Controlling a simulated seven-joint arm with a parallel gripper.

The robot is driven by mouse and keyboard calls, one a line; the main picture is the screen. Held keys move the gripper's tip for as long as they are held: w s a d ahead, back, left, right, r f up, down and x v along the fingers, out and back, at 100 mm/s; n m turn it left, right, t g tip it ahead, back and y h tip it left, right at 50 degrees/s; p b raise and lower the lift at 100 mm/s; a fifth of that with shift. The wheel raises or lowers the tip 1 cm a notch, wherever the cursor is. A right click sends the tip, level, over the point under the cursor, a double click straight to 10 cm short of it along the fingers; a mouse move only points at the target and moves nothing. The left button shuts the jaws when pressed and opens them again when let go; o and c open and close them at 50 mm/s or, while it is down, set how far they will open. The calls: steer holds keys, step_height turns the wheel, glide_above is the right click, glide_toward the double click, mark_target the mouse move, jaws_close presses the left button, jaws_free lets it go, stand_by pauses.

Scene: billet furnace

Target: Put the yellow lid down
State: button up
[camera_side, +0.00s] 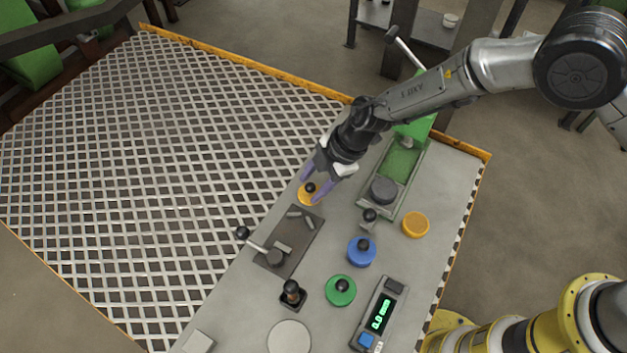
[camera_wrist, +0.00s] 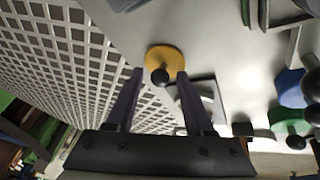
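The yellow lid (camera_side: 306,198) is a round disc with a black ball knob, at the left edge of the grey table beside the grating. It also shows in the wrist view (camera_wrist: 172,56), where it appears to lie flat on the table. My gripper (camera_side: 312,190) is just above it with its purple fingers apart. In the wrist view my gripper (camera_wrist: 160,73) is open, with the knob between the fingertips and a gap on each side. A knobless yellow disc (camera_side: 415,226) stands at the table's right side.
A dark plate with a lever (camera_side: 274,257) lies close to the lid. Blue (camera_side: 361,257) and green (camera_side: 340,297) knobbed pieces and a digital readout (camera_side: 380,313) stand nearer the camera. A green tray (camera_side: 403,160) is behind. The grating (camera_side: 150,150) lies left.

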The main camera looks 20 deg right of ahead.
steer(key=shift+r, duration=0.1)
steer(key=shift+r, duration=0.3)
steer(key=v, duration=1.1)
steer(key=shift+d+r, duration=0.2)
